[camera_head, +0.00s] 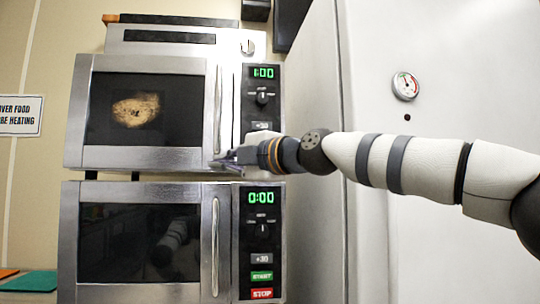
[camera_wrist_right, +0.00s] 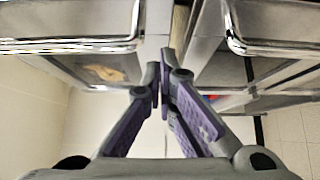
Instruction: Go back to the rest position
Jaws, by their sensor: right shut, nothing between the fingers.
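My right gripper (camera_head: 226,161) is in front of the upper microwave (camera_head: 150,158), by the lower end of its door handle (camera_head: 218,110). My right arm reaches in from the right. In the right wrist view the fingers (camera_wrist_right: 163,78) come together at the tips with nothing between them. I cannot tell from the pictures whether the fingertips touch the microwave. The upper microwave's door is shut, its display reads 1:00, and a brownish food item (camera_head: 135,110) shows behind the glass. My left gripper is not in view.
The lower microwave (camera_head: 75,245) is shut, dark inside, and its display reads 0:00. A green mat (camera_head: 30,281) lies at the lower left.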

